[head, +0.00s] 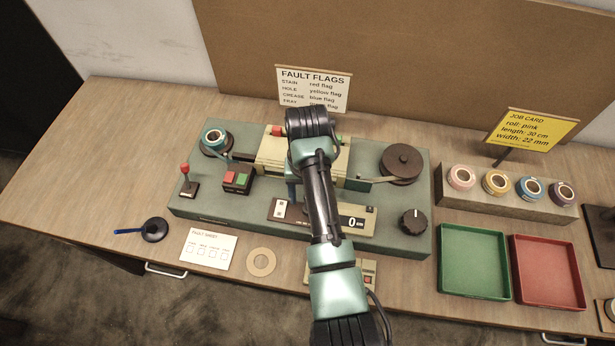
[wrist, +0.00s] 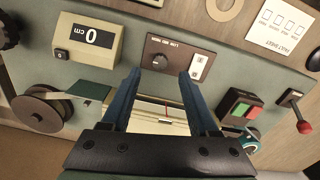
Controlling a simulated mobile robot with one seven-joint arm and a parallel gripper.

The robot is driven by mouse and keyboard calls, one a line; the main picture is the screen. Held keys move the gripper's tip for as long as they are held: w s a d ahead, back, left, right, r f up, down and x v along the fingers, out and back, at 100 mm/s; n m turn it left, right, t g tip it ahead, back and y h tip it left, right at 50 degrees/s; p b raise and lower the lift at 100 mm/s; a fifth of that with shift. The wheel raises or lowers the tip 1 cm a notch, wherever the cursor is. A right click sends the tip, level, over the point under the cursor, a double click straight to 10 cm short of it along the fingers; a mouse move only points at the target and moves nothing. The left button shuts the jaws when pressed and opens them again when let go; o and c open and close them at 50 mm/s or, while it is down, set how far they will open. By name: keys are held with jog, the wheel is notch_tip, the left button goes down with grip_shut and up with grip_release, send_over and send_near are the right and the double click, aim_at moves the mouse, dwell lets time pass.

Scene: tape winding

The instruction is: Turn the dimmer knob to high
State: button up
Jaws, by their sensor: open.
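A small dark knob (wrist: 160,58) sits on a brown panel (wrist: 177,45) in the wrist view, beside a white switch plate (wrist: 198,67). The panel's lettering is too small to read. My gripper (wrist: 159,75) is open and empty; its two blue fingers point at the panel, with the small knob showing beyond and between the tips. I see no contact. In the head view my arm hides the small knob; part of the panel (head: 274,210) shows. A larger black knob (head: 413,221) with a pale mark stands at the machine's front right. I cannot tell which knob is the dimmer.
The green machine base (head: 240,208) carries a counter reading 0 (head: 356,222), a dark reel (head: 402,163), red and green buttons (head: 236,180) and a red-tipped lever (head: 186,178). Tape rolls (head: 496,182) and green (head: 473,262) and red (head: 548,272) trays are at right.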

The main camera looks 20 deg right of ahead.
notch_tip(320, 180, up, 8)
jog(key=shift+r+p, duration=0.25)
jog(key=shift+p, duration=0.15)
dwell(0.3)
